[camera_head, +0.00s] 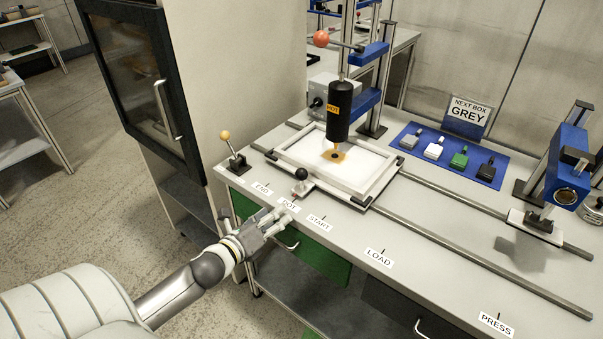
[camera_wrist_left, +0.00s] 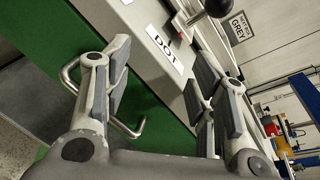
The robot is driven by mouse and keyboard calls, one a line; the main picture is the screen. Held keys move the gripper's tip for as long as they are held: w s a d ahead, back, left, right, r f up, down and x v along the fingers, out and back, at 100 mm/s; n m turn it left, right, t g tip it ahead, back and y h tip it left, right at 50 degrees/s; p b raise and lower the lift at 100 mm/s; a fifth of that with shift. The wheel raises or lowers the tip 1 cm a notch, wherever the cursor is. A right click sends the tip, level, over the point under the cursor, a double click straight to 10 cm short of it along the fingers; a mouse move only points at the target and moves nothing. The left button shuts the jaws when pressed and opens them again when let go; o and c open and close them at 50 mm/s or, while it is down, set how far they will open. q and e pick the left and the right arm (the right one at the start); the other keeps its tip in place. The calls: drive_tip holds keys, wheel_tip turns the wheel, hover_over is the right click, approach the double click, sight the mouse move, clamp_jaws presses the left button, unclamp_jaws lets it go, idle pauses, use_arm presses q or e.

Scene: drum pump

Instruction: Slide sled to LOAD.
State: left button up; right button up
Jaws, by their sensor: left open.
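The LOAD label (camera_head: 378,257) is farther right along the bench front. My left gripper (camera_head: 284,216) is open and empty at the bench's front edge by DOT, in front of the knob and apart from it. In the left wrist view, the knob (camera_wrist_left: 213,6) shows at the top, beyond the open fingers (camera_wrist_left: 160,65).
A black HOT cylinder (camera_head: 340,112) hangs over the sled. A ball-topped lever (camera_head: 231,150) stands left of it. The rails (camera_head: 450,243) are clear rightward up to the blue press unit (camera_head: 567,170). Drawer handles (camera_head: 287,244) jut out below the bench edge.

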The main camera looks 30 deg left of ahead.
sight(296, 176)
use_arm(q)
wheel_tip(296, 176, up, 6)
drive_tip(key=w+a+m+t+h, duration=0.2)
drive_tip(key=m+h, duration=0.3)
drive_tip(key=m, duration=0.8)
drive_tip(key=p+x, duration=0.1)
drive_tip(key=x, duration=0.7)
drive_tip(key=shift+w+r+p, duration=0.25)
drive_tip(key=shift+w+p, duration=0.1)
drive_tip(key=shift+x, duration=1)
drive_tip(key=shift+f, duration=0.15)
clamp_jaws()
